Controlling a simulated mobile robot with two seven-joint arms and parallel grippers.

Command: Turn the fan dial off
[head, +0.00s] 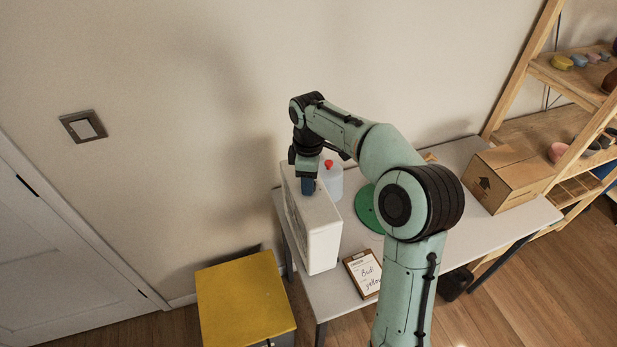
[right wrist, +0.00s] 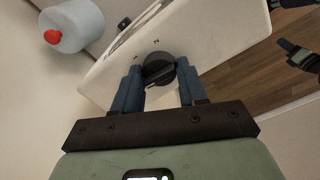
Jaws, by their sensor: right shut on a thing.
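The fan is a white box-shaped unit (head: 322,236) standing upright near the left end of the table. Its dial (right wrist: 158,68) is a round black knob on the white top face, with a raised grip bar, seen in the right wrist view. My right gripper (head: 309,186) points down at the top of the fan in the head view. In the right wrist view its blue fingers (right wrist: 157,90) stand on both sides of the dial and are shut on it. The fingers hide part of the dial in the head view.
A white bottle with a red cap (head: 331,178) stands behind the fan. A green disc (head: 366,208), a clipboard (head: 361,272) and a cardboard box (head: 506,177) are on the table (head: 330,299). A yellow-topped cabinet (head: 245,300) stands left of it.

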